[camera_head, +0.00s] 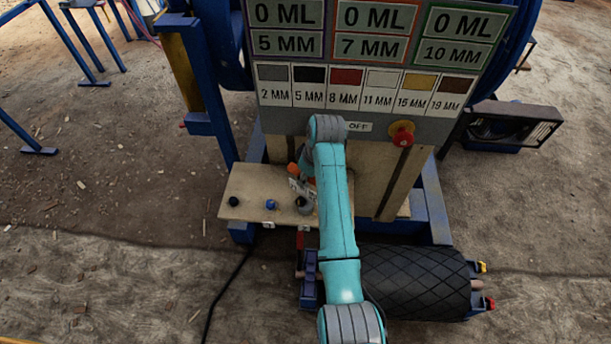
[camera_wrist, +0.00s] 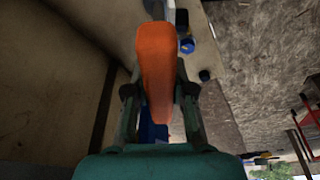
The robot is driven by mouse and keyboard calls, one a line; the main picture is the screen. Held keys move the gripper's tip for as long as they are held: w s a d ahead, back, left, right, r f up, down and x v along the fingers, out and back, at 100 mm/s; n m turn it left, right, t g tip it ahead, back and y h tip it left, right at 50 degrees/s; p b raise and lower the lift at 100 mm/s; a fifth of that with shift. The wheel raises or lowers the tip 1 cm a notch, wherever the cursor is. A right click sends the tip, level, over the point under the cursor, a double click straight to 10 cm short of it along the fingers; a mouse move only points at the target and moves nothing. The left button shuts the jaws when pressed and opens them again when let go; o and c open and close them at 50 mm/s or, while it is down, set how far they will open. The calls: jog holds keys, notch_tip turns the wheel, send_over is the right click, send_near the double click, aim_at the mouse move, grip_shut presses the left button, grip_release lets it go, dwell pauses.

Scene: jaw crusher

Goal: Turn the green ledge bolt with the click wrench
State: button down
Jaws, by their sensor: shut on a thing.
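My gripper (camera_wrist: 157,92) is shut on the orange handle of the click wrench (camera_wrist: 157,60), with one finger on each side of it. In the head view the orange of the wrench (camera_head: 293,170) shows just left of my arm, with a pale metal part below it, over the wooden ledge (camera_head: 245,183). The far end of the wrench is partly hidden in the wrist view. No green bolt can be made out in either view; my arm covers part of the ledge.
On the ledge stand a black piece (camera_head: 233,201), a blue piece (camera_head: 271,204) and a grey round piece (camera_head: 304,206). A panel with labels (camera_head: 350,85) and a red stop button (camera_head: 402,133) rise behind. A black roller (camera_head: 415,283) lies at front right.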

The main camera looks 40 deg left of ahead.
jog(key=m+t, duration=0.1)
jog(key=m, duration=0.4)
jog(key=shift+m, duration=0.4)
jog(key=shift+m+t+h, duration=0.3)
jog(key=shift+m+t, duration=0.1)
jog(key=shift+m, duration=2)
jog(key=shift+n, duration=0.3)
jog(key=shift+r, duration=2.05)
dwell(2.4)
